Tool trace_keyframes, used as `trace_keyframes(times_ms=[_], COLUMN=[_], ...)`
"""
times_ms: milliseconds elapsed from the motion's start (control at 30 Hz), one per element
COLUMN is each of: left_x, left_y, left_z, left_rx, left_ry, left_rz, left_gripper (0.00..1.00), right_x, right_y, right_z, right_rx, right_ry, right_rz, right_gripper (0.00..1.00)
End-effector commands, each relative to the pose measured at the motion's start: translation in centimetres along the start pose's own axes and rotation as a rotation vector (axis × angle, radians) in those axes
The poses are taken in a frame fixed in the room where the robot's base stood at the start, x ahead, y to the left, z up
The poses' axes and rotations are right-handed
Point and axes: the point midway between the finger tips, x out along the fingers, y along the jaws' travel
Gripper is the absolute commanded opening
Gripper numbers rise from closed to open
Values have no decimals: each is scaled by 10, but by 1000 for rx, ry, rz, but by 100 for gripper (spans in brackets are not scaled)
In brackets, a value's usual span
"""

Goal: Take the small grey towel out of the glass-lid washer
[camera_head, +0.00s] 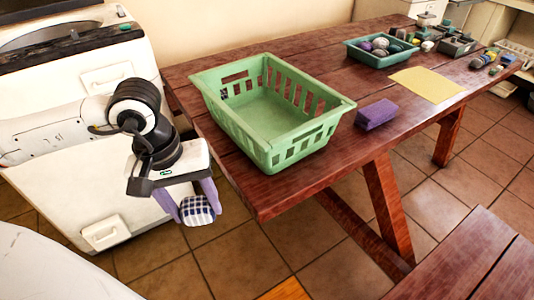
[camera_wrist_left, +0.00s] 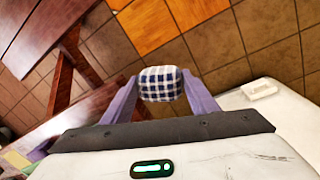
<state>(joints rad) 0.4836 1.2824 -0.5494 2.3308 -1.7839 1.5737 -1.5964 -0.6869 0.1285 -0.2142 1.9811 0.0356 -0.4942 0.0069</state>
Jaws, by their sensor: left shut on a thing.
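My left gripper (camera_head: 195,204) is shut on a small blue-and-white checked cloth bundle (camera_head: 198,212), with the purple fingers on either side of it. In the left wrist view the same checked cloth (camera_wrist_left: 160,84) sits between the fingertips, above the tiled floor. The gripper hangs in the gap between the white washer (camera_head: 88,190) and the wooden table. The washer stands at the left with a dark rounded opening or lid on top; its inside is mostly cut off or unclear. I cannot make out a grey towel. My right gripper is not in view.
A green slotted basket (camera_head: 262,112), empty, stands on the near left of the red-brown table (camera_head: 340,160). A purple block (camera_head: 376,114), a yellow cloth (camera_head: 427,84) and a teal tray (camera_head: 350,52) with several items lie farther along. A bench (camera_head: 480,260) is at lower right.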

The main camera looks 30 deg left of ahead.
Motion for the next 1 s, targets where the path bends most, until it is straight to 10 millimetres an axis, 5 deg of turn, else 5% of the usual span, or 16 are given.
trace_keyframes(times_ms=[633, 800, 1000], left_x=[15, 19, 39], left_y=[137, 156, 155], left_z=[-52, -62, -61], left_rx=[2, 2, 1], left_ry=[-4, -1, -6], left_rz=[3, 0, -4], left_gripper=[26, 26, 26], right_x=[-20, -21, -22], right_y=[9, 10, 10], right_z=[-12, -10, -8], right_rx=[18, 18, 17], right_ry=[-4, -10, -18], right_rz=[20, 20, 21], right_gripper=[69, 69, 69])
